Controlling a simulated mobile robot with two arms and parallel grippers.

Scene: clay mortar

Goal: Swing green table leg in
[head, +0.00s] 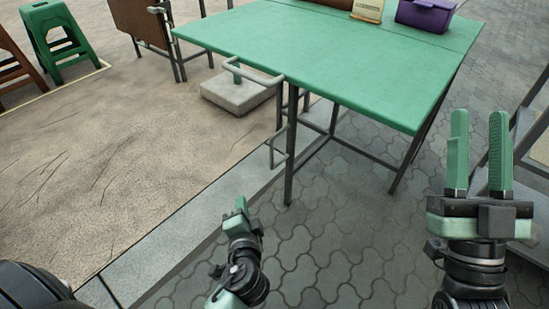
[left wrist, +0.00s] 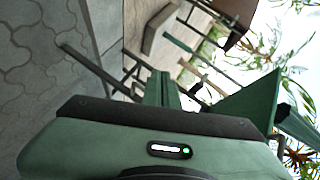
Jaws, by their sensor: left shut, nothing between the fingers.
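The green folding table (head: 330,55) stands in the upper middle of the head view, and part of its green top (left wrist: 255,110) shows at the right of the left wrist view. Its dark metal leg frame (head: 289,160) stands upright under the near left corner, with a grey handle (head: 278,152) on its side. My left gripper (head: 241,205) is low in front of the leg, apart from it. Its green fingers (left wrist: 161,88) are shut and empty in the left wrist view. My right gripper (head: 480,150) is open and empty, right of the table.
A purple box (head: 425,14) and a cream item (head: 368,10) lie on the tabletop. A green stool (head: 58,40) is far left. Paving around the leg is clear.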

